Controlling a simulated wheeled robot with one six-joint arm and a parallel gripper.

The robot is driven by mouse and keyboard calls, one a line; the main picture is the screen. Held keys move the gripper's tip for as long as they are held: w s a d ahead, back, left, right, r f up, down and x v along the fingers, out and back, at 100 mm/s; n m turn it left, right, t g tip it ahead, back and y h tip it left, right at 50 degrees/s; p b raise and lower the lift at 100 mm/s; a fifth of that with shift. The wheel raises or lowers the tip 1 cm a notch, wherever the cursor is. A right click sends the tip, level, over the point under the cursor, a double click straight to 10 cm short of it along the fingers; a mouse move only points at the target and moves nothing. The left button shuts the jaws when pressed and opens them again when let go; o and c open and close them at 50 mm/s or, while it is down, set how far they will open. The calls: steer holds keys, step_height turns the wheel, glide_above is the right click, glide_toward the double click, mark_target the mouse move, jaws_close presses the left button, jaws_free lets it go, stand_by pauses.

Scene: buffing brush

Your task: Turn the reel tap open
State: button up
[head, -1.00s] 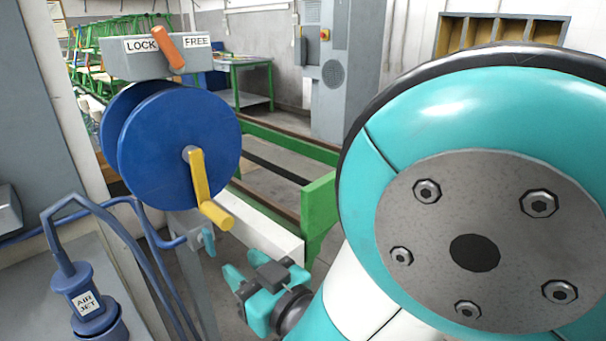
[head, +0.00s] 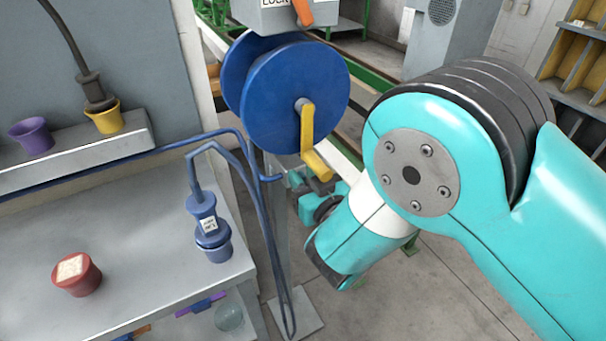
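The blue reel (head: 297,98) has a yellow crank (head: 308,135) on its face. The reel tap is at the pipe below the reel, where the blue hose joins. Little of it shows beside my gripper, and I cannot make out its handle angle. My gripper (head: 297,183), teal and dark grey, is at the tap, just below and behind the crank handle's end. Its fingertips are small and partly hidden, so I cannot tell whether they touch or surround the tap.
A grey box with an orange lever (head: 302,12) sits above the reel. A blue air jet nozzle (head: 207,222) stands in a blue holder on the grey bench (head: 130,260), near a red pot (head: 76,274). Blue hoses (head: 262,235) hang left of the post. Purple and yellow cups sit on a shelf.

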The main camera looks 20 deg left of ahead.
jaws_close()
